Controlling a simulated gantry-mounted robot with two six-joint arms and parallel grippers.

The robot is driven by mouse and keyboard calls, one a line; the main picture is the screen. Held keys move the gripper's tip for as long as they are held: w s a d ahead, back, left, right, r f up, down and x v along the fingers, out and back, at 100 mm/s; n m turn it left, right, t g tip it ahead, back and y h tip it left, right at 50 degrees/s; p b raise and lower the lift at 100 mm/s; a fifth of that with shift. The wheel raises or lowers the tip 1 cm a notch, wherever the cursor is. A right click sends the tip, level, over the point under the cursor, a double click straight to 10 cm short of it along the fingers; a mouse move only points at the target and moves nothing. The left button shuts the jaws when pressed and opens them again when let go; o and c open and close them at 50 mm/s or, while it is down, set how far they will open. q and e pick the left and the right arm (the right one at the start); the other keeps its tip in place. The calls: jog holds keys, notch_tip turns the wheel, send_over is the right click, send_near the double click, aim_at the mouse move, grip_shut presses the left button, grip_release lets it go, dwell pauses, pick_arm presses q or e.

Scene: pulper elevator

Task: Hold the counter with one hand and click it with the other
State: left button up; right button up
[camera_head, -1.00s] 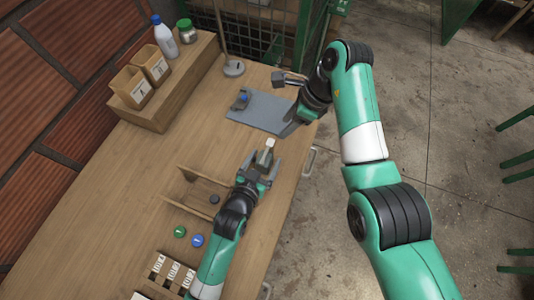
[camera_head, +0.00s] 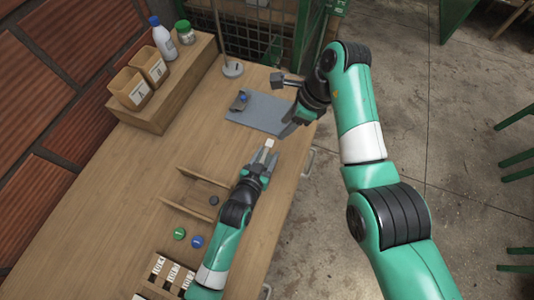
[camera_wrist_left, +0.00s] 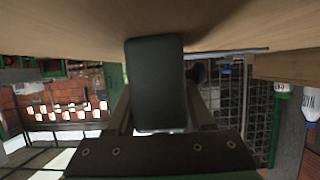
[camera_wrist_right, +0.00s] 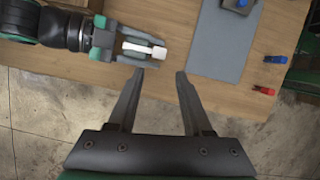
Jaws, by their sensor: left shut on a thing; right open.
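The counter, a small dark piece with a pale top (camera_head: 268,144), is held above the table. My left gripper (camera_head: 265,156) is shut on it. In the left wrist view the counter's dark face (camera_wrist_left: 157,85) fills the middle between the fingers. In the right wrist view its pale part (camera_wrist_right: 145,48) shows between the left fingers, just beyond my right fingertips. My right gripper (camera_head: 283,105) is open and empty, near the table's right edge; its spread fingers also show in the right wrist view (camera_wrist_right: 160,73).
A grey mat (camera_head: 265,114) with a blue-and-dark object (camera_head: 239,101) lies beyond the counter. A wooden shelf (camera_head: 190,75) holds bins and bottles.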

grip_shut()
dwell(1.7)
